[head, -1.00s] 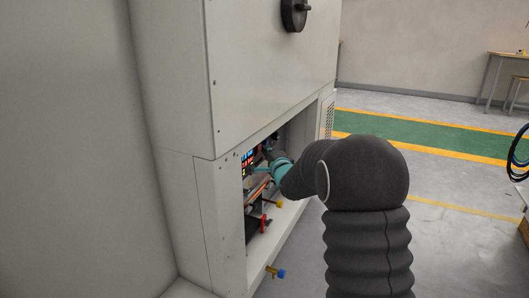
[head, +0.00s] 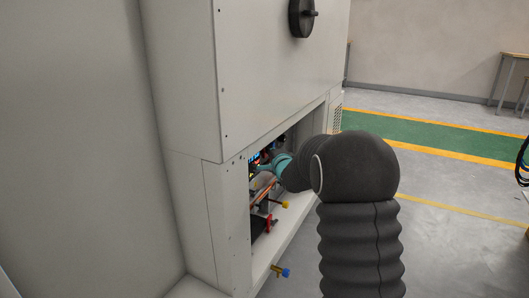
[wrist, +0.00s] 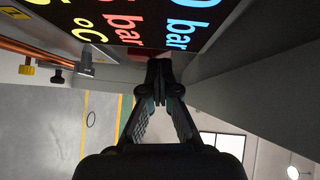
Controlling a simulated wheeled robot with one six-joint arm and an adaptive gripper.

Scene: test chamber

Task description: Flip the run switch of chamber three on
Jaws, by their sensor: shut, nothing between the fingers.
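The pale grey chamber cabinet (head: 275,75) stands at the left of the head view, with an open lower recess. My arm reaches into this recess. A dark display with coloured digits (head: 255,160) shows just left of my teal wrist part. In the wrist view the display (wrist: 120,22) fills the top, with "bar" and "°C" readings turned sideways. My gripper (wrist: 158,65) has its fingertips together, empty, just below the display's lower edge. The fingertips hide what is right behind them. I cannot make out the run switch or a chamber number.
Copper pipe (wrist: 35,50) and a black knob (wrist: 57,76) are at the left of the wrist view. A grey wall (wrist: 270,85) is close at the right. Floor at right is open.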

